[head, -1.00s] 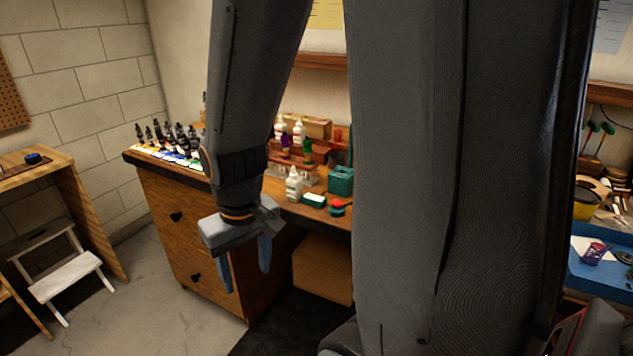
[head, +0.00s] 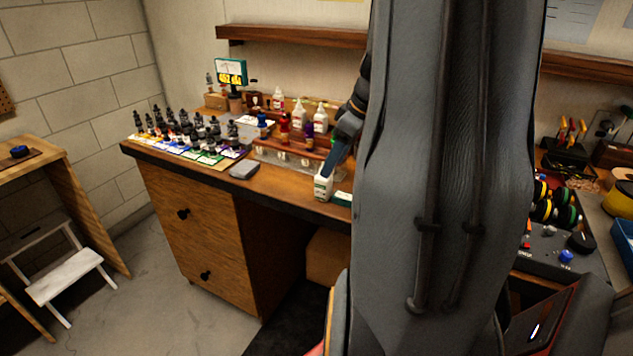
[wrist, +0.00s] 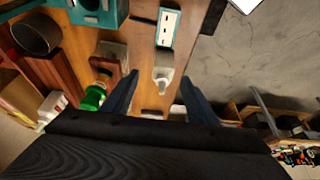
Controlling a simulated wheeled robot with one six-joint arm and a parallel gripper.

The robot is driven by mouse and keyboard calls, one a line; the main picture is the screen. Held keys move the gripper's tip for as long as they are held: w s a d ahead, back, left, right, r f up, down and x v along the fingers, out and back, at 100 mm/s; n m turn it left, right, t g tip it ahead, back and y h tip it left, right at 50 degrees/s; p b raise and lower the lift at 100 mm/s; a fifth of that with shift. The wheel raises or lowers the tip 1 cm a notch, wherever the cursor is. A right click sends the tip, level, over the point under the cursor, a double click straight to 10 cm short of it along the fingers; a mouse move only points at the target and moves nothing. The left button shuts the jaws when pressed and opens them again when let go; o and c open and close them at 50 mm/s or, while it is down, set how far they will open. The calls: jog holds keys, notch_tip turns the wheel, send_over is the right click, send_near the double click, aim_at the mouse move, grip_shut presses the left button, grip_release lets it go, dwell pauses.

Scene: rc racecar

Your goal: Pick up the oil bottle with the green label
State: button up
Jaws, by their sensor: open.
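A white bottle with a green label (head: 323,187) stands upright near the front edge of the wooden workbench (head: 285,188) in the head view. In the wrist view a white bottle (wrist: 163,76) shows between my two finger tips, seen from above; it looks like the same one. My gripper (wrist: 160,80) is open, with one dark blue finger on each side of it and no clear contact. In the head view a finger of my gripper (head: 334,163) comes down just above and beside the bottle, while my arm hides the rest.
A rack (head: 290,157) of white, red, blue and purple bottles stands behind. A green bottle (wrist: 93,97) is close to the left finger in the wrist view.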

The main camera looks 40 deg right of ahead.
aim_at(323, 180)
jog(key=shift+a+p+x, duration=0.15)
jog(key=shift+p+x, duration=0.45)
jog(key=shift+x, duration=1.25)
jog(key=shift+a+p+x, duration=0.15)
jog(key=shift+p+x, duration=0.4)
jog(key=shift+x, duration=1.3)
jog(key=shift+s, duration=0.1)
jog(key=c, duration=1.2)
